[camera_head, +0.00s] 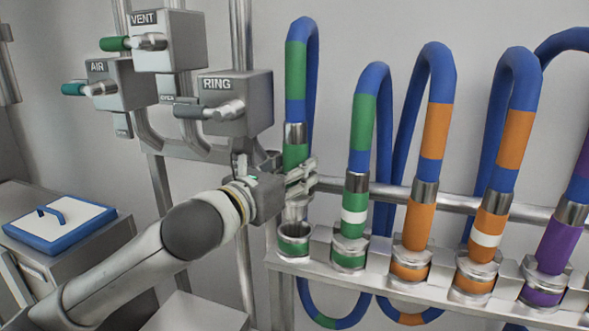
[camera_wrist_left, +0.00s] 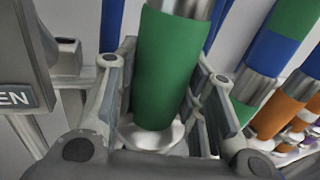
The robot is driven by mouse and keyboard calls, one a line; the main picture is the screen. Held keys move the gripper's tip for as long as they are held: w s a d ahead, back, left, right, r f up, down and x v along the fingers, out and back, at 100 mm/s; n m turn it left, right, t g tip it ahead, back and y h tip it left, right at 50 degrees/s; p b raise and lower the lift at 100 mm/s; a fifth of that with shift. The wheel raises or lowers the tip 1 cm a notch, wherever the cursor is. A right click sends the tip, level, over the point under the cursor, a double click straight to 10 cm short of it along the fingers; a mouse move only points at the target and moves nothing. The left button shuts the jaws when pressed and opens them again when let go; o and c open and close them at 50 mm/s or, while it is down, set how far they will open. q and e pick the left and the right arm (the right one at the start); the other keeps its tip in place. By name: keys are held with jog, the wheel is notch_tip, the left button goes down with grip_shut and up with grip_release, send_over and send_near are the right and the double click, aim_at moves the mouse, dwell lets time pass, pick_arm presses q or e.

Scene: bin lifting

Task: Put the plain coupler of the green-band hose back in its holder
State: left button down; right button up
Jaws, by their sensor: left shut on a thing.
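The plain coupler (camera_head: 295,155) of the green-band hose (camera_head: 296,70) is green with a silver collar and no white ring. My left gripper (camera_head: 301,180) is shut on it, and its fingers hide part of it in the head view. In the left wrist view the green coupler (camera_wrist_left: 168,70) stands between the two fingers, with a pale metal piece below it. The holder (camera_head: 294,246), silver with a green band, is directly below the gripper at the left end of the rack. I cannot tell whether coupler and holder touch. My right gripper is out of view.
A white-ringed green coupler (camera_head: 353,215) sits in the neighbouring holder, close on the right. Orange couplers (camera_head: 420,220) and a purple one (camera_head: 557,245) sit further along the rack. Valve boxes, including the RING box (camera_head: 240,100), hang just left of the gripper.

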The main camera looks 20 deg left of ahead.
aim_at(288, 212)
pick_arm(q)
jog(key=shift+w+f+b, duration=0.15)
jog(key=shift+f+b, duration=0.4)
jog(key=shift+f, duration=0.75)
jog(key=shift+f+b, duration=0.65)
jog(key=shift+f, duration=0.45)
jog(key=shift+f, duration=1.25)
dwell(0.4)
jog(key=c, duration=0.8)
grip_release()
jog(key=shift+f, duration=0.1)
